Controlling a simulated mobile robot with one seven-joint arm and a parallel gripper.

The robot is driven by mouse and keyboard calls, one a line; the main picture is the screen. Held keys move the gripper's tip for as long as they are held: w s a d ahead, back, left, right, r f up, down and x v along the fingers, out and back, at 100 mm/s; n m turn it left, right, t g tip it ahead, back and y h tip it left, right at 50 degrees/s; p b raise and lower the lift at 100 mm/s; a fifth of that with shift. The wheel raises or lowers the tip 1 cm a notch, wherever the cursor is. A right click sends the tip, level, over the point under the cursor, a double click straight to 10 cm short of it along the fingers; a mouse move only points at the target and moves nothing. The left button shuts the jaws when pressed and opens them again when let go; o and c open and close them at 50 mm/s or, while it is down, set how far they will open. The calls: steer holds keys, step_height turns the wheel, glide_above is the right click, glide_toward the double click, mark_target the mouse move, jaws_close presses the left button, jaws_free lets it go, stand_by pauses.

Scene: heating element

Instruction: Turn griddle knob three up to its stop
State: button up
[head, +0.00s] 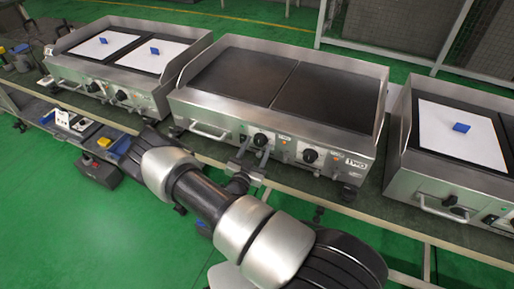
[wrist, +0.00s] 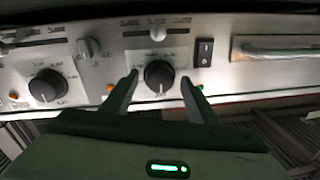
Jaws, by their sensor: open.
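A black round knob (wrist: 159,76) on the steel front panel is centred in the wrist view, with a pale pointer mark toward its lower edge. My gripper (wrist: 160,80) is open, with one finger on each side of this knob and a visible gap on both sides. In the head view my gripper (head: 254,158) is at the front of the middle griddle (head: 285,120), just below its left knob (head: 261,139). A second knob (head: 310,156) is further right on that panel; in the wrist view it is at left (wrist: 46,86). No number three is readable on the knobs.
A bar handle (head: 210,132) sticks out from the middle griddle's panel; a black rocker switch (wrist: 204,52) is beside the knob. A left griddle (head: 125,60) and a right griddle (head: 455,150) carry white sheets with blue pieces. Green floor lies in front.

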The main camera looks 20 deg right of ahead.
steer(key=c, duration=1)
steer(key=shift+c, duration=0.2)
